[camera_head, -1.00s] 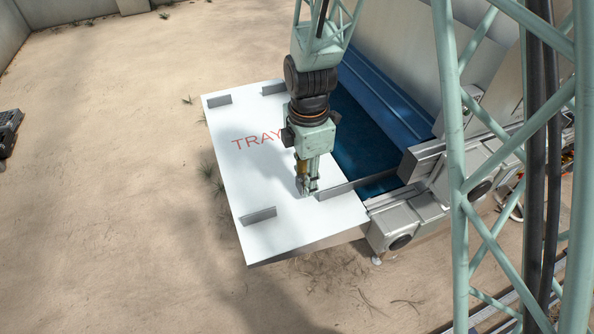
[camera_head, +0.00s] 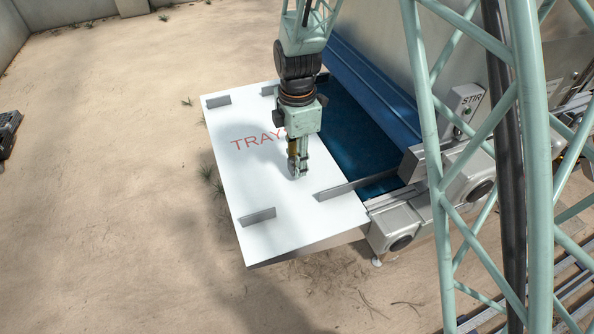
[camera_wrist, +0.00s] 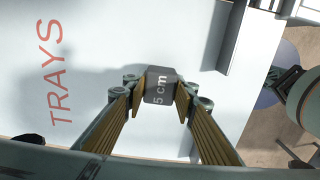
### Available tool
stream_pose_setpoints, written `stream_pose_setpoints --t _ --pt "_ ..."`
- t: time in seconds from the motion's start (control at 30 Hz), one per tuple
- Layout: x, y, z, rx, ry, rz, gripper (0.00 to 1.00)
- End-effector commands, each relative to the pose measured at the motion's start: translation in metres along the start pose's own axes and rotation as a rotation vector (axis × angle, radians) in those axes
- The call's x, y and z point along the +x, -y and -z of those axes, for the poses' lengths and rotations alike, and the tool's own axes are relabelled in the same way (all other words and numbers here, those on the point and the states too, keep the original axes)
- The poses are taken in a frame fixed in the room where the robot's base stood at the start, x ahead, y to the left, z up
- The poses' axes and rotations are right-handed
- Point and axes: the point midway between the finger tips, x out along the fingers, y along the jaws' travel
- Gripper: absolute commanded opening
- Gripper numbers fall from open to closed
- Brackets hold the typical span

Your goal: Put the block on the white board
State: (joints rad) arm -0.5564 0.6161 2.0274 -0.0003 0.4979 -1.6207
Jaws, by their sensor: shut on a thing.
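The block is a small dark grey cube (camera_wrist: 160,87) marked "5 cm". In the wrist view it sits between the two fingers of my gripper (camera_wrist: 160,98), which is shut on it. The white board (camera_head: 240,170) carries the red word "TRAYS" and also shows in the wrist view (camera_wrist: 95,85). In the head view my gripper (camera_head: 297,174) points down over the board, right of the lettering. The block is hard to make out there, and I cannot tell whether it touches the board.
Short grey metal strips stand on the board, one at the front (camera_head: 258,216) and one at the back left (camera_head: 218,100). A longer rail (camera_head: 350,188) stands at the right. A blue belt (camera_head: 350,135) lies beyond the board's right edge. The board's left part is clear.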

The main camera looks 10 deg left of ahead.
Motion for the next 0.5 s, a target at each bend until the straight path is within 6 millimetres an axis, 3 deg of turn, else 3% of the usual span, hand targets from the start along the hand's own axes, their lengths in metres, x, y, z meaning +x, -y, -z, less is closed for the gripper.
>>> stream_pose_setpoints --t 0.5 --pt "0.035 0.000 0.000 0.000 0.000 0.000 0.07"
